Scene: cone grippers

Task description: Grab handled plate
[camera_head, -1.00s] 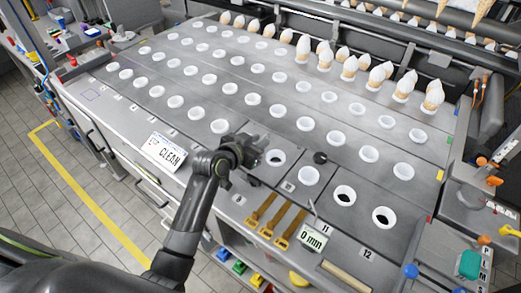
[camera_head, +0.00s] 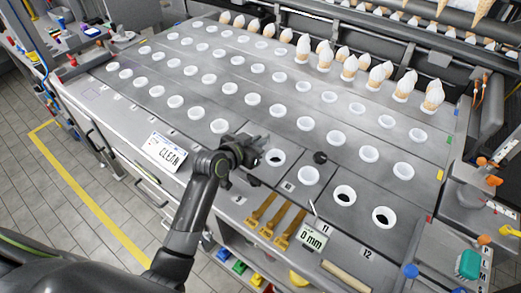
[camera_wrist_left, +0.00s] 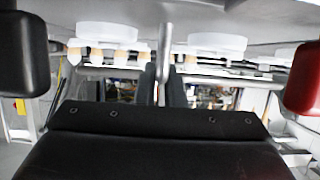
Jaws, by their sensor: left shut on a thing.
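My left gripper (camera_head: 243,152) is at the front edge of the grey work surface, beside a grey plate section (camera_head: 275,173) with a white-rimmed hole. In the left wrist view, my left gripper's dark fingers (camera_wrist_left: 166,85) are closed around a thin metal post (camera_wrist_left: 163,45), which looks like a handle on the plate. The post runs up to a grey surface at the top of that view. Whether the plate is lifted cannot be told. My right gripper is not in view.
Rows of white ring cups (camera_head: 253,99) cover the surface, with filled cones (camera_head: 349,67) along the back. Several brown-yellow tools (camera_head: 276,220) and a "0 mm" card (camera_head: 312,238) lie at the front.

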